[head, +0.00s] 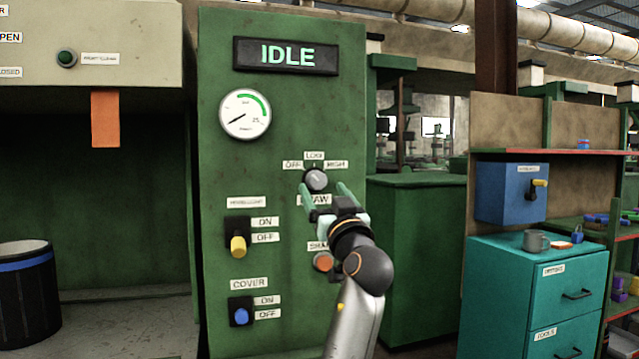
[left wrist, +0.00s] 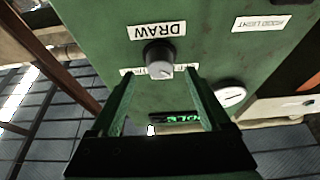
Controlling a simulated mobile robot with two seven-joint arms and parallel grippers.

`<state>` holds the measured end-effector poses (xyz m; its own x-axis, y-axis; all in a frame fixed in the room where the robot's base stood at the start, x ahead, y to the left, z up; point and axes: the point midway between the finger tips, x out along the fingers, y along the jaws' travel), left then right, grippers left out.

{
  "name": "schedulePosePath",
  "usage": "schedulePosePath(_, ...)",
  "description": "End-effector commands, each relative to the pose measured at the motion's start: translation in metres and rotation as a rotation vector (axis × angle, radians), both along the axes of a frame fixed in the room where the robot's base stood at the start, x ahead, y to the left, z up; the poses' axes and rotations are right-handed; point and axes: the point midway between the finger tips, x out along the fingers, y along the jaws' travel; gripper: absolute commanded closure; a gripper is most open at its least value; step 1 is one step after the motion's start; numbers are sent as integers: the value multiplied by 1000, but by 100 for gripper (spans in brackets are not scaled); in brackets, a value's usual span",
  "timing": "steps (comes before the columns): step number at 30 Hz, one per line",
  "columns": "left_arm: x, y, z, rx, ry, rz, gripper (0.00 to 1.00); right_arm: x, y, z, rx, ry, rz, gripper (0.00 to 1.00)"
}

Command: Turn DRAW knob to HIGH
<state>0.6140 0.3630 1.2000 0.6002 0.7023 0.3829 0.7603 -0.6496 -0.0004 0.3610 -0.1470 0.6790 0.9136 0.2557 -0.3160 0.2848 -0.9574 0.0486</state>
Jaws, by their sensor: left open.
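The DRAW knob (head: 316,180) is a round grey knob on the green panel, above the DRAW label. The labels OFF (head: 292,165), LOW (head: 314,156) and HIGH (head: 336,164) arc over it. Its pale mark seems to point up and left, toward OFF. My left gripper (head: 324,189) is open in front of the knob, its two green fingers on either side of it in the picture. In the left wrist view the knob (left wrist: 158,55) shows upside down, beyond the open fingertips (left wrist: 160,76). I see no contact. My right gripper is not in view.
The panel (head: 285,120) also carries an IDLE display (head: 286,56), a gauge (head: 245,113), a yellow switch (head: 238,246), a blue switch (head: 241,316) and an orange button (head: 323,262) just below the gripper. A teal cabinet (head: 535,310) stands at right.

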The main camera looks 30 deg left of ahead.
Motion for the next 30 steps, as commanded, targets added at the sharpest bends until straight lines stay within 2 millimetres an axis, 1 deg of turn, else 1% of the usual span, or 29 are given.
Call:
schedulePosePath(1, 5, 8, 5, 0, 0, 3, 20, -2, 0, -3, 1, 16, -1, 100)
schedulePosePath(6, 17, 20, 11, 0, -1, 2, 20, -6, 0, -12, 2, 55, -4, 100)
schedulePosePath(12, 21, 25, 14, -1, -1, 0, 20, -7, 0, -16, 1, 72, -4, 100)
schedulePosePath(19, 21, 25, 14, -1, -1, 0, 21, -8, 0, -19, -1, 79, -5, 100)
schedulePosePath(30, 21, 25, 13, 0, 0, 0, 62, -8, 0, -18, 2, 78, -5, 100)
